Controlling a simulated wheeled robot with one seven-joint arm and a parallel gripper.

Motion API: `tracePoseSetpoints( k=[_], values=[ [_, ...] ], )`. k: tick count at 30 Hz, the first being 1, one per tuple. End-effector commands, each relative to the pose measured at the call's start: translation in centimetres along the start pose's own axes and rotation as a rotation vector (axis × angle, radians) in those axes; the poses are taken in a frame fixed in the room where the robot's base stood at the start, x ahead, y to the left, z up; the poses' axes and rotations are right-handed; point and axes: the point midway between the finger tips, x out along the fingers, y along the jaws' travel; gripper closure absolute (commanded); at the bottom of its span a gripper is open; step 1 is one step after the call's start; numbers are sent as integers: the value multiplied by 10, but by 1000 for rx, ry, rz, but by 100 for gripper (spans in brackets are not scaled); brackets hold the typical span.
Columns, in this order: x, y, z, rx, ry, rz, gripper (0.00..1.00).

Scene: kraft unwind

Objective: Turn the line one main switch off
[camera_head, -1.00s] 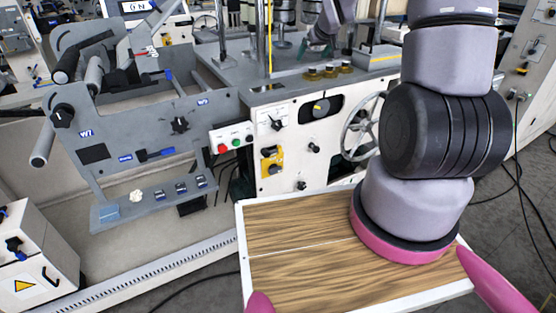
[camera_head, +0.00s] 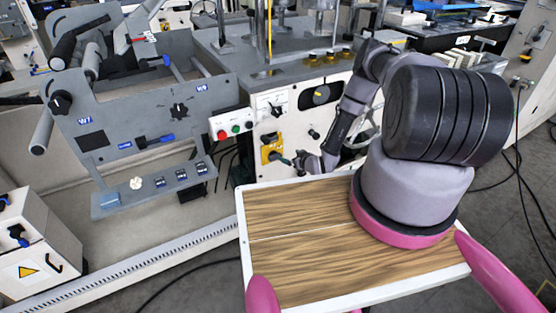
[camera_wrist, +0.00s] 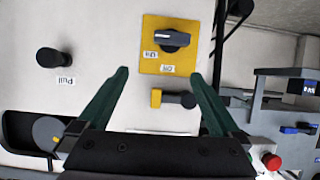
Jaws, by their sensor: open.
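The yellow-plated rotary switch (camera_head: 270,150) is on the machine's white front panel. In the wrist view its yellow plate (camera_wrist: 150,58) carries a black knob (camera_wrist: 173,40) whose grip lies across the picture. Two small upside-down labels sit beside and below the knob; I cannot tell for sure which one it points to. My gripper (camera_head: 284,161) is just right of the plate in the head view. In the wrist view my gripper (camera_wrist: 159,76) has its green fingers spread wide, with the plate between and beyond the tips. Nothing is held, and the knob looks untouched.
A small yellow-and-black part (camera_wrist: 157,98) sits between my fingers. A black pull knob (camera_wrist: 54,58) is to their left. A button box (camera_head: 231,126) with red and green buttons and a handwheel (camera_head: 374,128) flank the panel. A wood-topped surface (camera_head: 290,205) lies below.

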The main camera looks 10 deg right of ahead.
Motion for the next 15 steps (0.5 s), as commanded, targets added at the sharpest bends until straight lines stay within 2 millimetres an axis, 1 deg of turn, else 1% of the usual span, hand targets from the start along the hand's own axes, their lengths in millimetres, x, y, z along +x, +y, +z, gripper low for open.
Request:
tracePoseSetpoints(
  k=[1, 3, 6, 8, 11, 15],
  values=[
    [-2, -7, 14, 6, 10, 1, 0],
    [-5, -14, 24, 8, 25, 2, 0],
    [-6, -19, 31, 8, 37, 2, 0],
    [-2, -20, 32, 7, 41, 2, 0],
    [10, -21, 31, 5, 43, 1, 0],
    [36, -21, 30, 4, 42, 1, 0]
  ],
)
